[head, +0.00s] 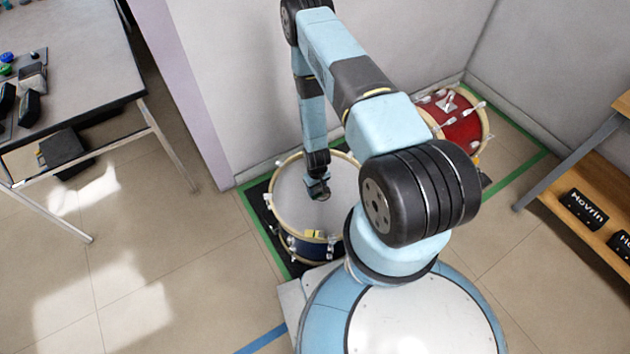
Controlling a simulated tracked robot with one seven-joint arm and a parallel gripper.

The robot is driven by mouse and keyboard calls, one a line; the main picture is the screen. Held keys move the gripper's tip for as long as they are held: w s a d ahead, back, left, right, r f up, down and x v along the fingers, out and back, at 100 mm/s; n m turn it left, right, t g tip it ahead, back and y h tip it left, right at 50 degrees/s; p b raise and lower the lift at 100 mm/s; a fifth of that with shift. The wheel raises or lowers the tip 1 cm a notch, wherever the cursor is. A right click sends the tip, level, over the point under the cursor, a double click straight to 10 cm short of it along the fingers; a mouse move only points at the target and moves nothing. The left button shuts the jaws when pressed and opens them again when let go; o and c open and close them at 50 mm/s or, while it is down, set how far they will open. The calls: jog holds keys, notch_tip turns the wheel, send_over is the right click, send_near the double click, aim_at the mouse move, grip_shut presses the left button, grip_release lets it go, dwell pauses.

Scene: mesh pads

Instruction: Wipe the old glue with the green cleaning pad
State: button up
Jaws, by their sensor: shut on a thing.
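My gripper (319,190) is at the lower end of my arm, low over the pale head of a blue drum (290,195). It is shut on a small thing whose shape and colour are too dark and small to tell. I cannot tell whether that thing touches the drum head. I cannot make out the green cleaning pad for certain. No old glue can be told apart on the part of the drum head that shows. My arm hides the drum's right side.
A red drum (462,128) stands behind my arm in the corner. A grey table (85,60) with small dark and green items is at the left, with a black box (62,150) below. A wooden shelf (572,185) is at the right.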

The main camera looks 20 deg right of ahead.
jog(key=shift+s+a, duration=0.1)
jog(key=shift+a, duration=0.35)
jog(key=shift+a+r, duration=0.2)
jog(key=shift+a, duration=0.1)
jog(key=shift+r, duration=3.6)
jog(key=shift+d, duration=0.15)
